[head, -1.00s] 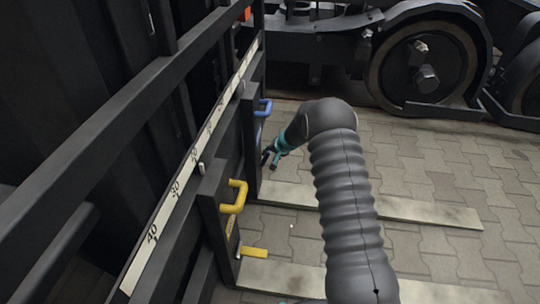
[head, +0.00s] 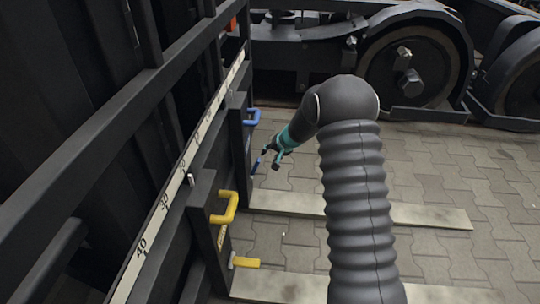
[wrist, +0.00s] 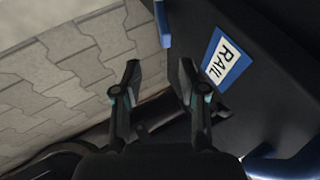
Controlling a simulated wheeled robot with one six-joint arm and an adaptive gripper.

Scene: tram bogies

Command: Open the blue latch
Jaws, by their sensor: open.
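Two blue parts are on a dark post of the frame at left. A blue U-shaped handle (head: 252,117) is at the top, and a small blue lever (head: 256,166) is lower down. I cannot tell for sure which is the latch. My gripper (head: 271,156) is open and empty, just right of the lever and below the handle, with a small gap. In the wrist view, my open gripper (wrist: 159,76) has a blue piece (wrist: 163,24) beyond its fingertips. Another blue bar (wrist: 284,166) is at lower right. A blue and white RAIL label (wrist: 226,62) is beside the right finger.
A yellow handle (head: 227,207) and a yellow lever (head: 245,262) are on a nearer post. A numbered scale strip (head: 166,195) runs along the frame. Pale planks (head: 300,203) lie on the paving. A bogie wheel (head: 412,76) stands behind.

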